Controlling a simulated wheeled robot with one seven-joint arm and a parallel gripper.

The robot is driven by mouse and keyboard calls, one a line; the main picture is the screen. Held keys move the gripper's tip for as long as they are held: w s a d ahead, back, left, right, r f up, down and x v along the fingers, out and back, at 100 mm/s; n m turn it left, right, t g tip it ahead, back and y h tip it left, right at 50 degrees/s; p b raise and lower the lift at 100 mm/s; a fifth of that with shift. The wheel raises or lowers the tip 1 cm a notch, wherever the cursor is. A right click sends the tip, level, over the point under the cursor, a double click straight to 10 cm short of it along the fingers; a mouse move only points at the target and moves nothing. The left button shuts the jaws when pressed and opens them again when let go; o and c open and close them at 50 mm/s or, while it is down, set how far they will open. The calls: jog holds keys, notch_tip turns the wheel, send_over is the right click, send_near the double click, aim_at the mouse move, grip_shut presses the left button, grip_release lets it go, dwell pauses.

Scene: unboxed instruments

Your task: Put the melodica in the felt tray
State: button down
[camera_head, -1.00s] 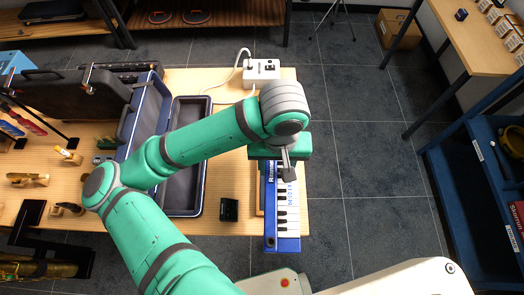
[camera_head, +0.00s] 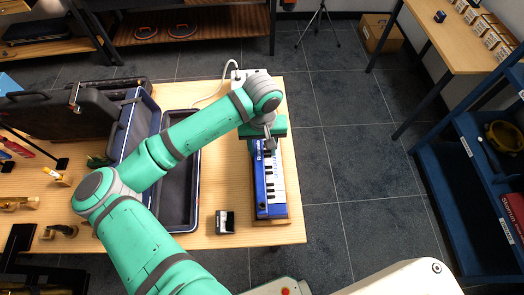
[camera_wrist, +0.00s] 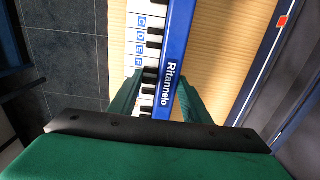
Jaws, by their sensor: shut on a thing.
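The melodica (camera_head: 262,190) is a long blue instrument with white and black keys, at the right end of the table. It also shows in the wrist view (camera_wrist: 170,50), running away from the fingers. My gripper (camera_head: 267,140) is shut across the far part of the melodica; in the wrist view its green fingers (camera_wrist: 160,95) lie on both sides of it.
An open blue case with a dark lining (camera_head: 179,200) lies left of the melodica. A small black box (camera_head: 224,222) stands between them near the front edge. A white power strip (camera_head: 250,76) is at the back. Dark floor (camera_head: 350,160) is clear to the right.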

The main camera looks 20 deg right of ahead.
aim_at(262, 152)
jog(key=shift+w+d+f, duration=0.1)
jog(key=shift+w+f, duration=0.2)
jog(key=shift+f, duration=0.1)
jog(key=shift+w+f, duration=0.15)
jog(key=shift+f, duration=0.75)
jog(key=shift+w+f, duration=0.1)
jog(key=shift+f, duration=0.75)
jog(key=shift+f, duration=0.15)
jog(key=c, duration=1)
grip_release()
notch_tip(262, 152, up, 12)
jog(key=shift+r, duration=0.15)
jog(key=shift+d, duration=0.1)
